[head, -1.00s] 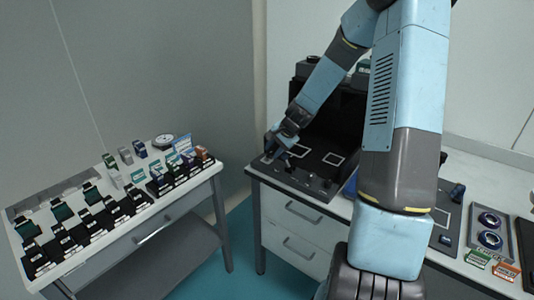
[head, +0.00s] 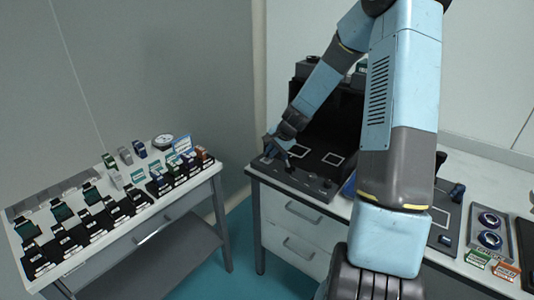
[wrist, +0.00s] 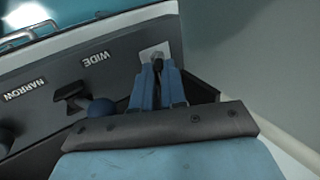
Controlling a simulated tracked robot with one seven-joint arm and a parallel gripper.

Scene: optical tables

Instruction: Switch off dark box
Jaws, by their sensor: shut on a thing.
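The dark box (head: 312,165) is a black unit with an open, dark interior on the white bench. White square outlines mark its floor, and a low front ledge carries small controls. My gripper (head: 269,151) is at the left end of that ledge. In the wrist view, my gripper's blue fingers (wrist: 157,68) are closed together over a small light square plate (wrist: 154,51) on the dark panel. They are shut on a small part there, mostly hidden between the fingertips, probably a switch lever. I cannot tell the switch's position.
A white side table (head: 82,210) with several small boxes stands at left. Round blue-ringed parts (head: 489,220) lie at right.

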